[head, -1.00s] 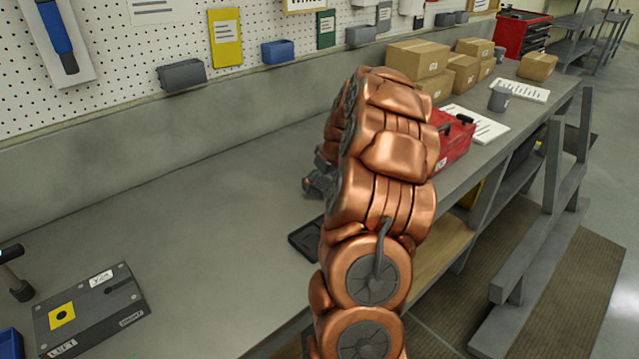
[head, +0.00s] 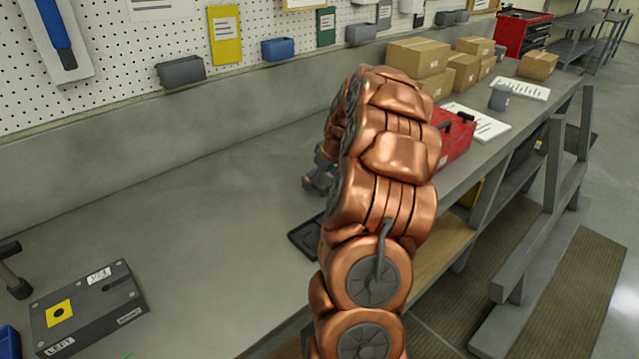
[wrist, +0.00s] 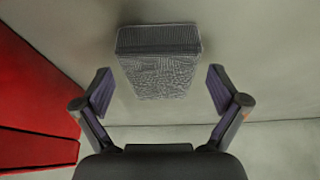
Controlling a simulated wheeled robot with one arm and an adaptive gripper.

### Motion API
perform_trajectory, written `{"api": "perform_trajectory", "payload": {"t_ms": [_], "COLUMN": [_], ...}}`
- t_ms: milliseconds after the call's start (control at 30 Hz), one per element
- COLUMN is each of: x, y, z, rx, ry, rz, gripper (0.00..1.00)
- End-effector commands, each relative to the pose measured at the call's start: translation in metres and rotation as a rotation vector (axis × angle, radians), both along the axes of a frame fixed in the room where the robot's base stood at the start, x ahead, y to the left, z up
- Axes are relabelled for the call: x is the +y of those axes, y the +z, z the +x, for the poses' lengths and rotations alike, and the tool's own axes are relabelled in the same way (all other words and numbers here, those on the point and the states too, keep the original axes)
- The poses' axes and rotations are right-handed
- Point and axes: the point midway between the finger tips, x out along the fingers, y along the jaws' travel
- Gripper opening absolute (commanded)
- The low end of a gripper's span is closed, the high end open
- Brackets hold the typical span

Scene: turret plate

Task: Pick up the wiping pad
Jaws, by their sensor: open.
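The wiping pad (wrist: 158,72) is a grey textured block in the wrist view, lying on the bench top. My gripper (wrist: 160,92) is open, with one finger to the left of the pad and the other to the right. The pad lies between and slightly beyond the fingertips, and I see gaps on both sides, so neither finger touches it. In the head view my copper arm hides the pad, and only a small dark part of my gripper (head: 320,178) shows at the arm's left edge.
A red toolbox (head: 456,138) stands close by, and its red side fills the left of the wrist view (wrist: 35,105). A black tray (head: 306,238) lies near the bench edge. A dark plate block (head: 90,312) is at the lower left. Cardboard boxes (head: 420,57) stand farther back. The bench's left-middle is clear.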

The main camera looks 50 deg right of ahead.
Motion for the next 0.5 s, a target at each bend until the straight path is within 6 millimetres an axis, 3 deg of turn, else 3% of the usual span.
{"api": "perform_trajectory", "payload": {"t_ms": [367, 500], "x": [0.0001, 0.0002], "y": [-0.0008, -0.0008], "z": [0.0000, 0.0000], "rx": [0.000, 0.000], "ry": [0.000, 0.000], "rz": [0.000, 0.000], "gripper": [0.97, 0.84]}}
